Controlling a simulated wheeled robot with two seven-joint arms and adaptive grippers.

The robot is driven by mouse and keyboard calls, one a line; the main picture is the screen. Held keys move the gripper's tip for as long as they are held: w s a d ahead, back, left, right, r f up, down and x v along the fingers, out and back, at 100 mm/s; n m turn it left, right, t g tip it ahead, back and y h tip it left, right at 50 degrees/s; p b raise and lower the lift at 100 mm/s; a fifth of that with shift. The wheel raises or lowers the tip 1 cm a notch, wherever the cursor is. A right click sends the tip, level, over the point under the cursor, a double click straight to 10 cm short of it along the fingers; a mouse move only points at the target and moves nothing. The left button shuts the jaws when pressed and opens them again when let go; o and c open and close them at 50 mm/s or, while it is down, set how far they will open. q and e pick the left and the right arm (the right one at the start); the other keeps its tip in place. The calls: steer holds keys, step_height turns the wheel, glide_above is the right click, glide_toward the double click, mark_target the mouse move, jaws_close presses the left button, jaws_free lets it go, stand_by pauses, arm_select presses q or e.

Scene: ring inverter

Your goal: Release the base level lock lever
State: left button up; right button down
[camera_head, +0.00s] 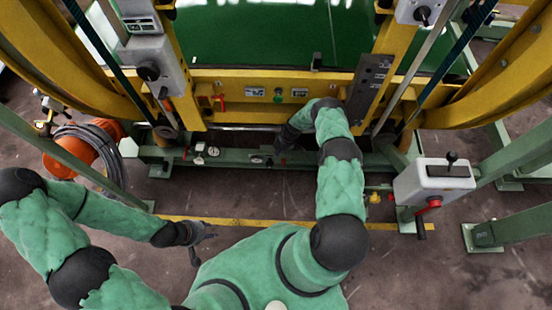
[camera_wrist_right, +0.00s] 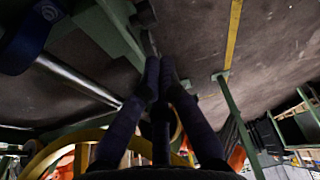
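My right gripper (camera_head: 281,150) reaches down to the green lower beam (camera_head: 235,160) under the yellow frame.
A white control box (camera_head: 434,180) with a black knob and red-handled crank stands at the right. An orange machine with a coiled cable (camera_head: 88,150) is at the left. Yellow posts and curved rings flank the frame. A yellow line (camera_head: 240,222) crosses the floor.

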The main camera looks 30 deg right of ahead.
arm_select(q)
steer(key=shift+f+b, duration=2.6)
arm_select(e)
step_height(320, 180, down, 9)
steer(key=shift+s+d+f, duration=0.15)
steer(key=shift+s+d, duration=0.05)
steer(key=shift+d, duration=0.2)
arm_select(q)
steer(key=shift+r, duration=0.15)
arm_select(e)
steer(key=shift+s, duration=0.15)
